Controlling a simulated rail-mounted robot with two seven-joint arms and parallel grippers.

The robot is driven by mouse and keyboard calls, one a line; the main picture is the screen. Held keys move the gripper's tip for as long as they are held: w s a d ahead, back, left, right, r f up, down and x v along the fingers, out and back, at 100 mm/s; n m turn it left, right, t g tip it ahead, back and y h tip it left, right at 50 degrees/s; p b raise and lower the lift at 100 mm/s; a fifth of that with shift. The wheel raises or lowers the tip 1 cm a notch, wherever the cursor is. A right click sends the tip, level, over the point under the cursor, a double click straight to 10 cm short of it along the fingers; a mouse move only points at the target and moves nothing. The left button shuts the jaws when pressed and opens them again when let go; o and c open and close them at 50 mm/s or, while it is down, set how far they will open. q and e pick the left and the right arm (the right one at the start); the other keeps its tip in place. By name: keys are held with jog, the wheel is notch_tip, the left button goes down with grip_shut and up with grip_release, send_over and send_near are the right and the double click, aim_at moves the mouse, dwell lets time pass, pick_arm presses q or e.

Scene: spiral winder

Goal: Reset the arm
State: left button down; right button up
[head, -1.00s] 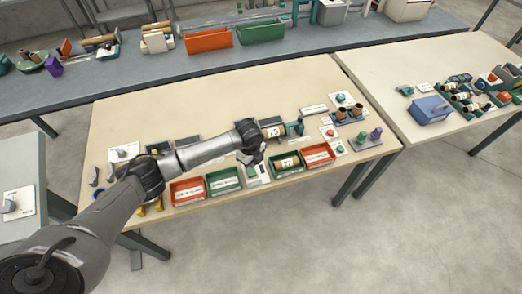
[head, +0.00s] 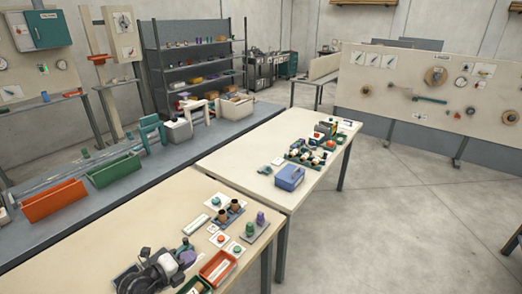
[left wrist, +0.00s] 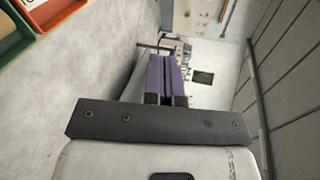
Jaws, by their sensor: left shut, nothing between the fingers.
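My left gripper (head: 187,257) shows at the lower left of the head view, over the near wooden workbench (head: 150,215), with my dark wrist beside it. In the left wrist view its two purple fingers (left wrist: 167,70) lie together, shut, with nothing between them. The fingers point out over open space, past the pale floor. My right gripper is in neither view.
By the left gripper are a red bin (head: 217,267), a grey holder with brown rolls (head: 229,212) and a grey stand with green and purple pieces (head: 255,227). A blue box (head: 289,177) sits on the farther bench. Open floor (head: 400,220) lies to the right.

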pick_arm(q)
jog(key=s+a+r+n+t+y, duration=0.1)
jog(key=a+r+n+t+y, duration=0.3)
jog(key=r+n+y, duration=0.55)
jog(key=s+a+r+n+t+y, duration=0.15)
jog(key=r+n+t+y, duration=0.25)
jog(key=r+n+t, duration=0.55)
jog(key=s+d+f+n+g+h, duration=0.2)
jog(key=s+f+g, duration=0.5)
jog(key=s+f, duration=0.5)
jog(key=s+d+f+n+g+h, duration=0.1)
jog(key=s+d+f+n+g, duration=0.15)
jog(key=s+f+g, duration=0.95)
jog(key=s+d+f+n+g+h, duration=0.2)
jog(key=s+f, duration=0.5)
jog(key=s, duration=1.1)
notch_tip(320, 180, up, 24)
jog(key=a+p, duration=0.1)
jog(key=p, duration=2.1)
jog(key=shift+w+f+p, duration=0.25)
jog(key=shift+w+p, duration=0.1)
jog(key=shift+p, duration=0.05)
jog(key=shift+g+y, duration=0.25)
